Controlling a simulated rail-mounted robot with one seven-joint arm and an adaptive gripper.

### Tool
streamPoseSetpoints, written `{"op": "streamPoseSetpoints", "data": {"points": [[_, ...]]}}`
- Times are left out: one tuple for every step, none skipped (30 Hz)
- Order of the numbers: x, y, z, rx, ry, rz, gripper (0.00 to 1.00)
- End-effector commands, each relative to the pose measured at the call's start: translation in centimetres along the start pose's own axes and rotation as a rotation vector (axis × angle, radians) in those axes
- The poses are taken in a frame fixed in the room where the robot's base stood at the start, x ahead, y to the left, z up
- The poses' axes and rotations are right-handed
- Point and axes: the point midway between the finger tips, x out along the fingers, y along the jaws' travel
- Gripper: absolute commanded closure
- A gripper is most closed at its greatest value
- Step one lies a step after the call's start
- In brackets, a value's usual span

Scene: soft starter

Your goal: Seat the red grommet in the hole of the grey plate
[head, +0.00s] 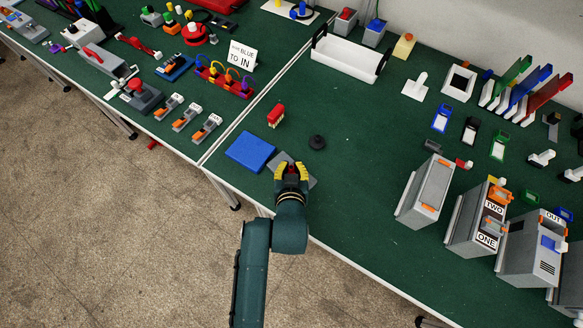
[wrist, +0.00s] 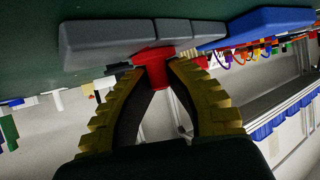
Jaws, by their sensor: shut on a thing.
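My gripper (head: 292,170) is shut on the red grommet (wrist: 155,65), which shows between the yellow-backed fingertips (wrist: 157,70) in the wrist view. The grey plate (wrist: 105,38) lies on the green table just beyond the fingertips. In the head view the plate (head: 304,178) is largely covered by my gripper. The grommet meets the plate's surface in the wrist picture, but I cannot tell how far, if at all, it is in the hole. The hole itself is hidden.
A blue block (head: 250,152) lies left of the grey plate, close to it. A black round knob-like part (head: 317,142) stands behind right, and a red block (head: 276,115) stands farther back. The table's front edge is close by. Green table to the right is clear before grey boxes (head: 426,190).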

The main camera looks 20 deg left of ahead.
Motion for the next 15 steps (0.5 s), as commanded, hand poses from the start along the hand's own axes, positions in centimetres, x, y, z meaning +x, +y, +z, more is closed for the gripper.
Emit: {"op": "streamPoseSetpoints", "data": {"points": [[-0.02,0.01,-0.13,0.0,0.002,0.0,1.0],[-0.04,0.01,-0.15,0.0,0.002,0.0,1.0],[-0.04,0.01,-0.16,0.0,0.002,0.0,1.0],[-0.05,0.02,-0.15,0.0,0.002,0.0,1.0],[-0.05,0.02,-0.15,0.0,0.001,0.0,1.0],[-0.02,0.02,-0.08,0.0,0.001,0.0,1.0],[0.03,0.02,0.03,0.0,0.001,0.0,1.0],[0.09,0.02,0.15,0.0,0.0,0.0,1.0],[0.15,0.02,0.27,0.0,0.0,0.0,1.0],[0.11,0.02,0.17,0.0,0.0,0.0,0.78],[0.1,0.02,0.15,0.0,0.0,0.0,0.73],[0.09,0.02,0.15,0.0,0.0,0.0,0.65],[0.09,0.02,0.15,0.0,0.0,0.0,0.6],[0.09,0.02,0.15,0.0,0.0,0.0,0.6],[0.09,0.02,0.14,0.0,0.0,0.0,0.6]]}}
